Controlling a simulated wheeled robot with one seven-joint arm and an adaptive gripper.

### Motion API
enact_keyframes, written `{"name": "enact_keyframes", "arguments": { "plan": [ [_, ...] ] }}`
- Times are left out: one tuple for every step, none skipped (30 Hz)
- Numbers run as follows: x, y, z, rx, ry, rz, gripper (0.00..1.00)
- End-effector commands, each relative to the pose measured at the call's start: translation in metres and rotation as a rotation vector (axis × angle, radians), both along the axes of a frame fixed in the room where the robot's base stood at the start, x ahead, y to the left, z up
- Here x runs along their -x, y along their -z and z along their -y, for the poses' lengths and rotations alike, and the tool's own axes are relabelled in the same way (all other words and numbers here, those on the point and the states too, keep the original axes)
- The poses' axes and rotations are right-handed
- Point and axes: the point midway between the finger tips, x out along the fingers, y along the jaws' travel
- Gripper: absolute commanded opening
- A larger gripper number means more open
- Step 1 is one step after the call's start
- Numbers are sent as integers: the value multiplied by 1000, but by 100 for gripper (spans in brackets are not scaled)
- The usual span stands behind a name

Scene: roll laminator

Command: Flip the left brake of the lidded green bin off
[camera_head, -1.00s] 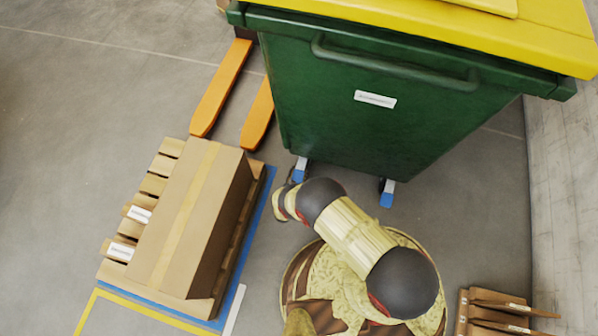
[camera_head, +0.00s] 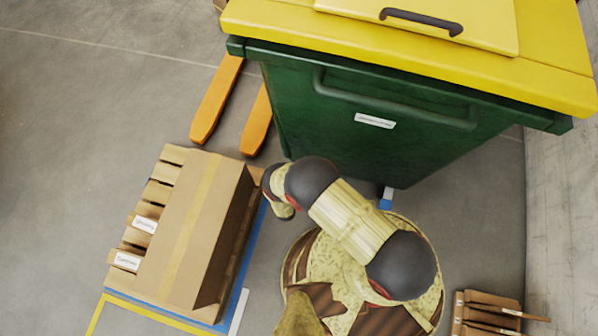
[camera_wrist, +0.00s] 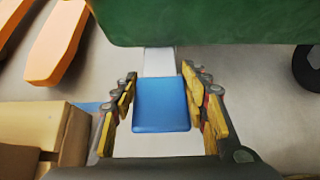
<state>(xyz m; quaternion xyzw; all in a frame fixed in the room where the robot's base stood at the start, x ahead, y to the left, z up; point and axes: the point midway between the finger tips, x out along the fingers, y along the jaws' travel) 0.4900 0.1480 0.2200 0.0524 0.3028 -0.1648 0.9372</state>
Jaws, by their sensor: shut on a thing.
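The lidded green bin (camera_head: 340,135) with its yellow lid (camera_head: 430,55) stands upright at the top of the head view. Its lower wall (camera_wrist: 210,18) fills the top of the wrist view. The left brake is a blue pedal (camera_wrist: 161,105) on a pale stem below the bin; in the head view my arm hides it. My gripper (camera_wrist: 160,88) is shut on this pedal, with one yellow-padded finger on each side. The right brake (camera_head: 386,198), also blue, shows partly beside my arm in the head view.
A pallet with a long cardboard box (camera_head: 185,230) stands left of my arm, close to my wrist. Orange forks (camera_head: 216,98) lie on the floor left of the bin. Brown wooden pieces (camera_head: 490,314) are at the lower right. Bare floor (camera_head: 90,130) lies far left.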

Motion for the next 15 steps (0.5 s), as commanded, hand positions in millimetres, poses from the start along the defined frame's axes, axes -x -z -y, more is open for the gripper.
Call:
{"name": "enact_keyframes", "arguments": {
  "plan": [
    [-3, -4, 0, 0, 5, 9, 0],
    [-4, -4, 0, 0, 5, 9, 0],
    [-4, -5, 0, -1, 4, 9, 0],
    [-4, -5, 0, -1, 4, 9, 0],
    [-4, -5, 0, 0, 4, 10, 0],
    [-4, -6, 0, -1, 4, 10, 0],
    [-4, -6, 0, -1, 4, 10, 0],
    [-4, -6, 0, -1, 4, 10, 0],
    [-5, -6, 0, -1, 4, 11, 0],
    [-5, -6, 0, 0, 5, 11, 0],
    [-5, -6, 0, 0, 5, 11, 0],
    [-5, -6, 0, 0, 5, 11, 0],
    [-5, -6, 0, 0, 5, 11, 0],
    [-5, -7, 0, 0, 5, 11, 0],
    [-5, -7, 0, -1, 6, 11, 0]
  ]
}}
